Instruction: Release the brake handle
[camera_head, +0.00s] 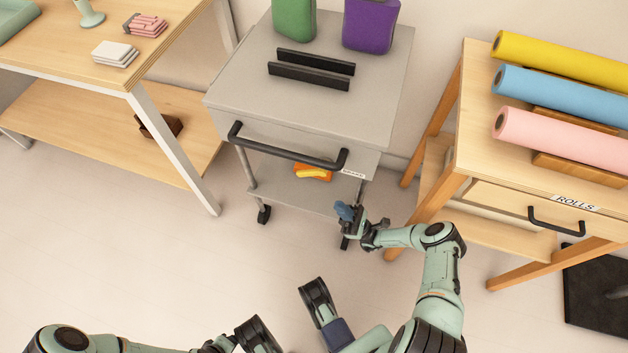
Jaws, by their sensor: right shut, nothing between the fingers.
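The grey cart (240,78) stands in the middle on dark casters. On its lower shelf is a small orange part with a yellow bar (312,173), which looks like the brake handle. It lies below the cart's drawer front, which partly hides the shelf. My right gripper (344,211) is shut and empty near the cart's front right leg, right of and nearer than the orange part, apart from it. My left arm comes in along the bottom left edge. Its hand end is low at the edge, and its fingers cannot be made out.
A black drawer pull (290,152) juts out above the lower shelf. A wooden rolls table (478,140) stands close on the right, its leg near my right forearm. A wooden table (70,55) stands left. The floor (180,265) before the cart is clear.

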